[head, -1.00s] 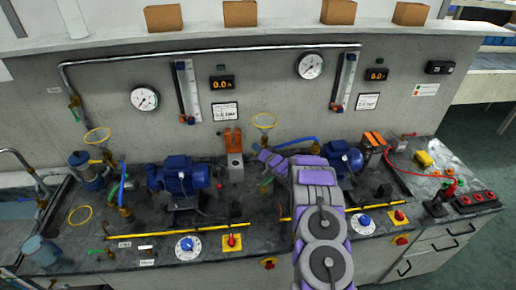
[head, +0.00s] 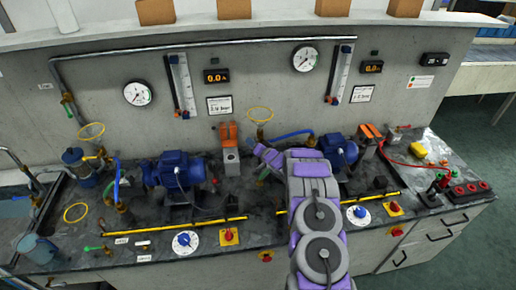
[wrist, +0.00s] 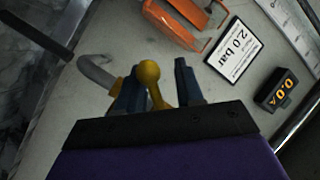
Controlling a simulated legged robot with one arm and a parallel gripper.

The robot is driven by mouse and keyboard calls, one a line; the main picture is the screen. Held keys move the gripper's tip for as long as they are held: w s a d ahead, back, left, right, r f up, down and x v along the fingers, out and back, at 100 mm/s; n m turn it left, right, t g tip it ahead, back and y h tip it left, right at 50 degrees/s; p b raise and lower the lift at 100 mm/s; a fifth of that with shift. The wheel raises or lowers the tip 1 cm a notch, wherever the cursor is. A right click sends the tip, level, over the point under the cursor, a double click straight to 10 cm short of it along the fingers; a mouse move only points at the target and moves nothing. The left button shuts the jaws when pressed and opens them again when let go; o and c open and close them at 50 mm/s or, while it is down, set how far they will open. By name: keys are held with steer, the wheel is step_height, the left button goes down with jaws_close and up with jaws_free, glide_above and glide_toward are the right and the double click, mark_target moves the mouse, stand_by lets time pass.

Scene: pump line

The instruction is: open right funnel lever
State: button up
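My gripper (head: 256,150) is just below this ring, and my purple and grey arm hides much of the pipework there. In the wrist view my gripper's two dark fingers (wrist: 158,88) stand apart. A brass, ball-topped fitting (wrist: 150,72) shows between them, with a gap to the right finger. A curved grey spout (wrist: 96,70) is just left of the left finger. I cannot make out the lever clearly.
Blue pumps (head: 174,170) and (head: 338,150) stand on both sides of my arm. A blue hose (head: 292,136) runs right from the funnel area. The grey wall (head: 290,90) with gauges is close behind. A yellow rail (head: 190,228) runs along the front.

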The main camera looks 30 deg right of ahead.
steer(key=shift+d+r, duration=0.15)
steer(key=shift+r, duration=0.1)
